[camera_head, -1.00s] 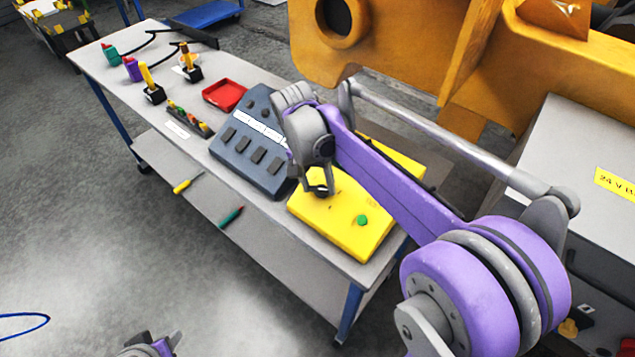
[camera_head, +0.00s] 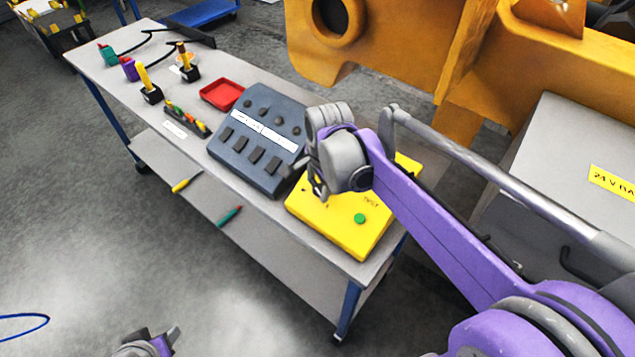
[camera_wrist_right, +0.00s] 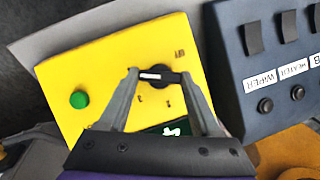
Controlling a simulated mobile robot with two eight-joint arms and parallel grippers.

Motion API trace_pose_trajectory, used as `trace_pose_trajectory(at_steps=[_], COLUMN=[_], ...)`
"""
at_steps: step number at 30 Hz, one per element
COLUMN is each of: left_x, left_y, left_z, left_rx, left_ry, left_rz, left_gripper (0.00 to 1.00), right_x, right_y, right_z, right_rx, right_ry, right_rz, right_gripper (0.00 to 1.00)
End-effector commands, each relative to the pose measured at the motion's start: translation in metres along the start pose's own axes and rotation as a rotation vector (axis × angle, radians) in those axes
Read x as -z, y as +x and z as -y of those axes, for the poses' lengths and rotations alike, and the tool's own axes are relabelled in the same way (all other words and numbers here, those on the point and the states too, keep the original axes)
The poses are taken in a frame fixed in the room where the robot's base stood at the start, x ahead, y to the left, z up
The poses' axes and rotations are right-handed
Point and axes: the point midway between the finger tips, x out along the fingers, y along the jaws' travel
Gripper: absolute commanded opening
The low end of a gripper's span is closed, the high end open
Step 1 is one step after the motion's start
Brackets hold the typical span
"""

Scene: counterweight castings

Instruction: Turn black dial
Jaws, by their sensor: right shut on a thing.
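The black dial (camera_wrist_right: 153,77), with a white pointer mark, sits on the yellow box (camera_wrist_right: 60,68) in the right wrist view. My right gripper (camera_wrist_right: 160,76) has its two fingers on either side of the dial and is shut on it. In the head view my right gripper (camera_head: 318,190) reaches down onto the yellow box (camera_head: 345,232), and the dial is hardly visible behind the fingers. My left gripper (camera_head: 160,343) shows only in part at the bottom edge of the head view, away from the table, and its jaw state is unclear.
A green button (camera_head: 360,218) is on the yellow box. A dark switch panel (camera_head: 228,163) stands close beside it on the table. A red tray (camera_head: 222,94) lies further back. A large orange casting (camera_head: 400,50) rises behind the table, and a grey cabinet (camera_head: 560,140) stands at right.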

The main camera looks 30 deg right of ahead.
Motion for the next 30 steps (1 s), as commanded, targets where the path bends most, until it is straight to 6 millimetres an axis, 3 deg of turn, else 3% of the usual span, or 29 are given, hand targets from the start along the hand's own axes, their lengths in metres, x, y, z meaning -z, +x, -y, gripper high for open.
trace_pose_trajectory(at_steps=[9, 25, 26, 30], left_x=[0.0005, 0.0005, 0.0005, 0.0005], left_y=[-0.0004, -0.0004, -0.0004, -0.0004], left_z=[0.0000, 0.0000, 0.0000, 0.0000], left_rx=[0.000, 0.000, 0.000, 0.000], left_ry=[0.000, 0.000, 0.000, 0.000], left_rz=[-0.001, -0.001, 0.000, 0.000], left_gripper=[0.50, 0.50, 0.50, 0.50], right_x=[0.0001, 0.0001, 0.0001, 0.0001], right_y=[-0.0003, -0.0001, -0.0001, -0.0001], right_z=[-0.0007, -0.0006, -0.0006, -0.0008], right_rx=[0.049, 0.058, 0.058, 0.057], right_ry=[0.100, 0.119, 0.119, 0.118], right_rz=[0.000, 0.000, 0.000, 0.000], right_gripper=[0.09, 0.09, 0.70, 0.95])
